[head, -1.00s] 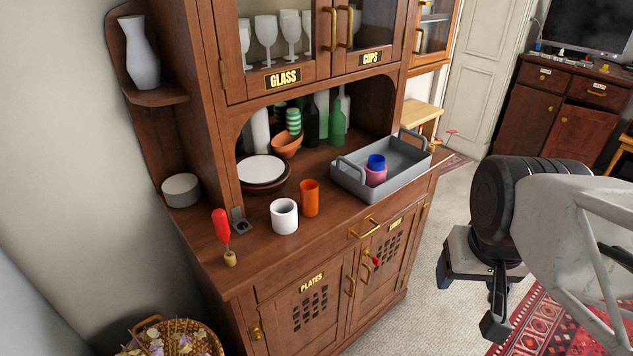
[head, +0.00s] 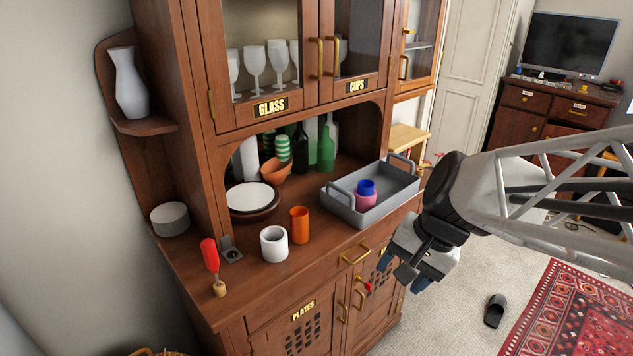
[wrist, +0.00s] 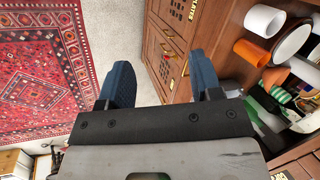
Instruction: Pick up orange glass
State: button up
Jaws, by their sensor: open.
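The orange glass (head: 299,225) stands upright on the wooden counter of the cabinet, just right of a white cup (head: 274,243) and left of the grey tray. In the wrist view the orange glass (wrist: 252,52) shows at the right, beside the white cup (wrist: 264,20). My gripper (head: 397,272) is in front of the cabinet, to the right of the glass and apart from it. Its two blue fingers (wrist: 160,72) are spread, with nothing between them but carpet and the cabinet front behind.
A grey tray (head: 384,213) with a blue cup (head: 366,187) and a pink cup (head: 366,202) stands right of the glass. A plate stack (head: 252,198), bowls and bottles (head: 326,150) are behind. A red-handled tool (head: 210,256) stands at the counter's left.

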jog(key=w+a+f+m+y, duration=0.3)
jog(key=w+a+m, duration=0.1)
jog(key=w, duration=0.3)
jog(key=w+a+f+m+y, duration=0.2)
jog(key=w+a+m+y, duration=0.15)
jog(key=w+a, duration=0.2)
jog(key=m+t+y, duration=0.2)
jog(key=m+y, duration=0.1)
jog(key=m, duration=0.6)
send_near(302, 229)
jog(key=shift+n, duration=0.25)
jog(key=w+a+f, duration=0.2)
jog(key=shift+w+a+f, duration=0.2)
jog(key=shift+w+f, duration=0.05)
jog(key=shift+f, duration=0.1)
jog(key=shift+x, duration=1.25)
jog(key=shift+x, duration=2.65)
